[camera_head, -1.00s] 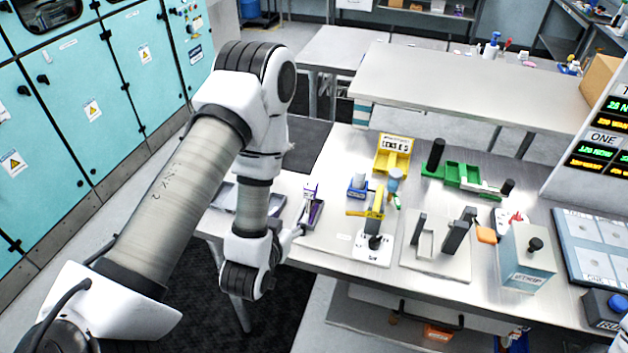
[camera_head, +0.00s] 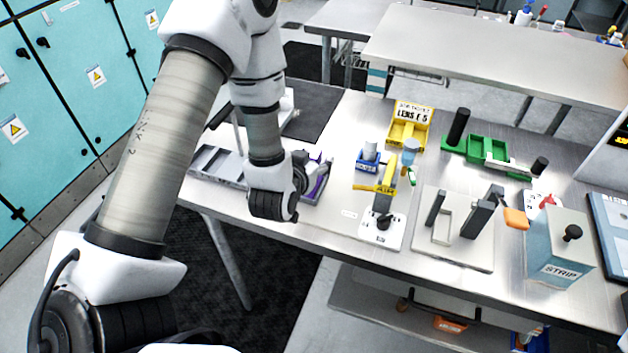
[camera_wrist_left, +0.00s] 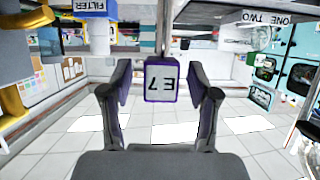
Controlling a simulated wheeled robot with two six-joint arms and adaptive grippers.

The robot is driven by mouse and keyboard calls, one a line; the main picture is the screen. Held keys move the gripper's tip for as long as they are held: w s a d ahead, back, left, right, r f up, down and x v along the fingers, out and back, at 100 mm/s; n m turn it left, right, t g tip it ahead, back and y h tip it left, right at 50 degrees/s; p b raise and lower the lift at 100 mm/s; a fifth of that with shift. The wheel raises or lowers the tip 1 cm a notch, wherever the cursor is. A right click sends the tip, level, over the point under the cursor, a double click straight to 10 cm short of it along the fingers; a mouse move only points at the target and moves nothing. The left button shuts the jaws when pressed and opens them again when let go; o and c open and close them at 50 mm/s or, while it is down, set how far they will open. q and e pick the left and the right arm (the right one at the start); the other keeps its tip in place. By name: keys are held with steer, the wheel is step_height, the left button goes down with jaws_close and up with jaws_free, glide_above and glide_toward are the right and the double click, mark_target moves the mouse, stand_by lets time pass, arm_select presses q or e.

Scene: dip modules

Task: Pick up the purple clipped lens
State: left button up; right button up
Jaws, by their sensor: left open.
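The purple clipped lens shows in the left wrist view as a purple-edged block (camera_wrist_left: 161,79) with an upside-down label that seems to read L3. It stands between the two fingers of my left gripper (camera_wrist_left: 160,97), with a visible gap on each side. The gripper is open. In the head view my left gripper (camera_head: 312,174) is at the purple piece (camera_head: 318,188) on the table's left part, and the wrist partly hides it. My right gripper is not in view.
Grey trays (camera_head: 217,166) lie left of the gripper. To the right stand a blue holder (camera_head: 367,166), a yellow lens box (camera_head: 408,134), a white base with a yellow arm (camera_head: 380,228), a grey fixture (camera_head: 453,262) and a green fixture (camera_head: 488,148). The table's front edge is close.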

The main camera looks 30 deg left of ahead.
arm_select(q)
steer(key=shift+a, duration=0.15)
steer(key=shift+w, duration=0.15)
jaws_close()
steer(key=shift+r, duration=0.15)
